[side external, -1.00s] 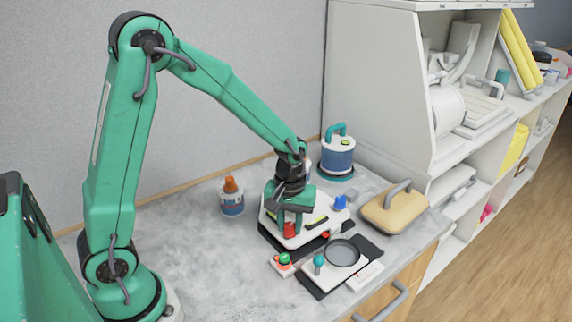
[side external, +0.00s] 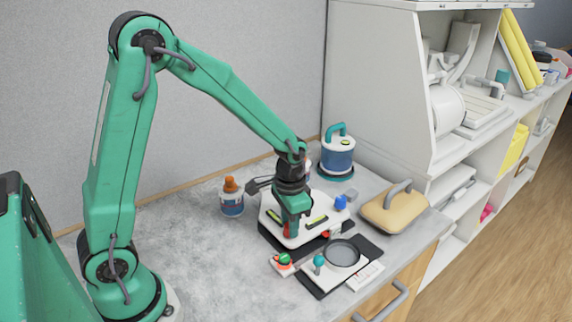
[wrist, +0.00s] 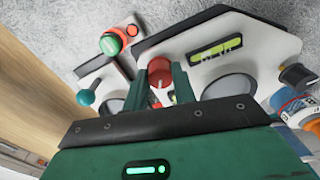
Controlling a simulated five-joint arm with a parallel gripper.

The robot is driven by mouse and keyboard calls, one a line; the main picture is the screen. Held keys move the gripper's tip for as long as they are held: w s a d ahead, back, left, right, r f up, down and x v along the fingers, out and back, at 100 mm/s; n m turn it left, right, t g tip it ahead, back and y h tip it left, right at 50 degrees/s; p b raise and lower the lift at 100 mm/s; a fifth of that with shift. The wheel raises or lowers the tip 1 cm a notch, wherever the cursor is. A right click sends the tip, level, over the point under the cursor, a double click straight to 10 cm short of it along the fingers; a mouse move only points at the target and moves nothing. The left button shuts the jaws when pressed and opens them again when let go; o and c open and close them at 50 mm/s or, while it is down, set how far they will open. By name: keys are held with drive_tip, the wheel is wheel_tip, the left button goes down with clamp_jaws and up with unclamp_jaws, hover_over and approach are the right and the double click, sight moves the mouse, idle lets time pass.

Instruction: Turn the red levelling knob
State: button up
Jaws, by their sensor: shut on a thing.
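The red levelling knob (wrist: 158,80) stands on a white device (side external: 310,210) with green level vials. In the side view the knob (side external: 287,230) is partly covered by my fingers. My gripper (side external: 292,226) points down at the device's near edge. In the wrist view my gripper's two green fingers (wrist: 160,90) lie on either side of the knob, shut on it. One green vial (wrist: 215,48) shows beside the knob in the wrist view.
A plate with a teal knob (side external: 319,262) and grey dish (side external: 343,254) lies in front. A red-and-green button (side external: 284,261) is close by. A bottle (side external: 231,200), a blue canister (side external: 337,157) and a tan handled block (side external: 394,208) stand around. The counter's left part is clear.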

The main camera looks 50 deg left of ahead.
drive_tip(key=shift+m, duration=1)
drive_tip(key=o, duration=1)
drive_tip(key=shift+r, duration=3.9)
